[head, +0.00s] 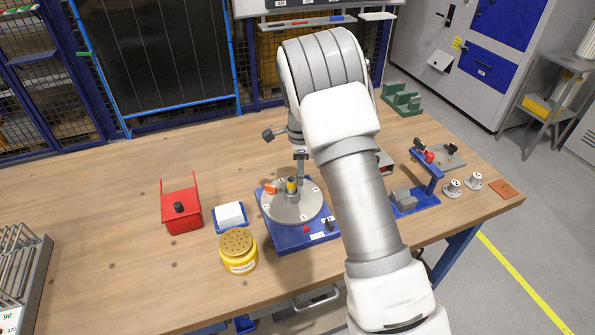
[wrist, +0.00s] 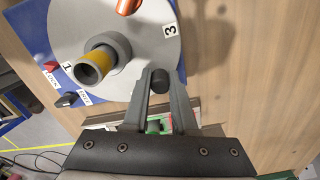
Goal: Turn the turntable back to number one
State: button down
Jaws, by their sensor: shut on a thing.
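The turntable is a light grey disc (head: 292,212) on a blue base (head: 272,240); the disc also fills the upper left of the wrist view (wrist: 120,25). A grey post with a yellow core (wrist: 95,65) and an orange part (wrist: 128,5) stand on it. The number 1 label (wrist: 68,67) is near the red pointer (wrist: 52,66) on the base; exact alignment is unclear. The number 3 label (wrist: 170,30) is at the right edge. My gripper (head: 301,182) is shut on a dark round peg (wrist: 160,79) at the disc's edge. A black knob (wrist: 67,100) sits beside the pointer.
A red holder (head: 182,215), a blue tray with a white block (head: 230,216) and a yellow perforated canister (head: 238,252) stand left of the turntable. The table's left middle is clear.

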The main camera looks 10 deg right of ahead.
jog(key=shift+s+d+m, duration=0.1)
jog(key=shift+d+m, duration=0.15)
jog(key=shift+m, duration=0.25)
dwell(0.3)
jog(key=c, duration=0.7)
grip_release()
notch_tip(320, 180, up, 18)
jog(key=shift+f+p, duration=0.25)
jog(key=shift+p, duration=0.3)
jog(key=shift+s+r, duration=0.1)
jog(key=s+d+r+n+t+y, duration=0.1)
jog(key=s+r+n, duration=0.35)
jog(key=s, duration=0.25)
jog(key=s+d+r+n+t, duration=0.1)
jog(key=s+r+n+t, duration=0.1)
jog(key=s+r+n, duration=0.35)
jog(key=s+n+t, duration=0.1)
jog(key=s+n, duration=0.2)
jog(key=s, duration=0.3)
jog(key=s+f+n, duration=0.1)
jog(key=s+n, duration=0.3)
jog(key=s, duration=0.3)
jog(key=s+n+t+h, duration=0.1)
jog(key=s+n, duration=0.2)
jog(key=s, duration=0.4)
jog(key=shift+s+d+f+t, duration=0.1)
jog(key=shift+s+f+t, duration=0.15)
jog(key=shift+t, duration=0.05)
